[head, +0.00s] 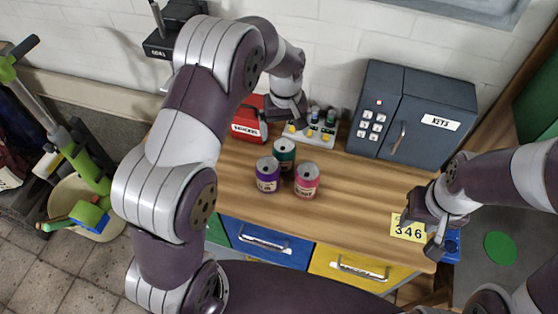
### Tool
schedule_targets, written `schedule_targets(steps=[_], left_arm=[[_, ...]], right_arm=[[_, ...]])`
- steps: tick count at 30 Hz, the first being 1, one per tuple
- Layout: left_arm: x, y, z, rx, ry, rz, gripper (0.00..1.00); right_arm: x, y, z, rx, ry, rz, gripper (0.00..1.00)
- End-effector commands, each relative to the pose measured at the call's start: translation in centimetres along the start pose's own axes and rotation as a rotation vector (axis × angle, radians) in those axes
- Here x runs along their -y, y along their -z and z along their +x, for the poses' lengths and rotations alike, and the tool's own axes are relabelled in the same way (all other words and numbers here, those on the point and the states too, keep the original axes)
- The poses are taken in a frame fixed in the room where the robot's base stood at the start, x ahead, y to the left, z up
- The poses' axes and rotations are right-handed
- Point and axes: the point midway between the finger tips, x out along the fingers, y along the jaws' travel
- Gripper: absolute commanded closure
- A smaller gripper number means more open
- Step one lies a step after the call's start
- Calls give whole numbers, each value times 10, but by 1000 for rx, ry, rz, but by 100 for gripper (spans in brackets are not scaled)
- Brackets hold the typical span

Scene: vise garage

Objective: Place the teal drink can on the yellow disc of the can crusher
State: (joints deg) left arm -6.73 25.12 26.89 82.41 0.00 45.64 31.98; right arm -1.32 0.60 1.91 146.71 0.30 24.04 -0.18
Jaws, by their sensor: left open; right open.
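The teal drink can (284,155) stands upright on the wooden workbench, behind a purple can (267,175) and a pink can (306,181). My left gripper (293,119) is open and points down behind the teal can, by the button panel, apart from the can. My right gripper (427,232) is open at the bench's front right, by the yellow 346 card. A black device (159,47) on the wall at upper left is partly covered by my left arm; I cannot tell if it is the can crusher. I cannot make out the yellow disc.
A button panel (318,131) and a red box (246,124) stand at the back of the workbench (350,215). A dark key safe (414,112) stands at the back right. The yellow 346 card (408,229) lies near the front edge. The bench right of the cans is clear.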

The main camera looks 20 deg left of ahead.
Motion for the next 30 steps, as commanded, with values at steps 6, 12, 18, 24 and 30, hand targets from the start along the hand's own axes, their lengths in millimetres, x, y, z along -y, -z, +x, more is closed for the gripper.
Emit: schedule_targets(steps=[6,12,18,24,30], left_arm=[[0,0,43,3,2,2,1],[2,-1,67,4,2,3,1],[2,0,101,0,0,3,1],[1,0,105,-1,-1,3,1],[1,0,105,-1,-1,4,56]], right_arm=[[0,2,-15,-1,0,0,57],[0,4,-32,0,0,0,57],[0,5,-40,-1,0,0,57],[0,5,-38,0,0,0,57],[0,5,-38,0,0,0,57]])
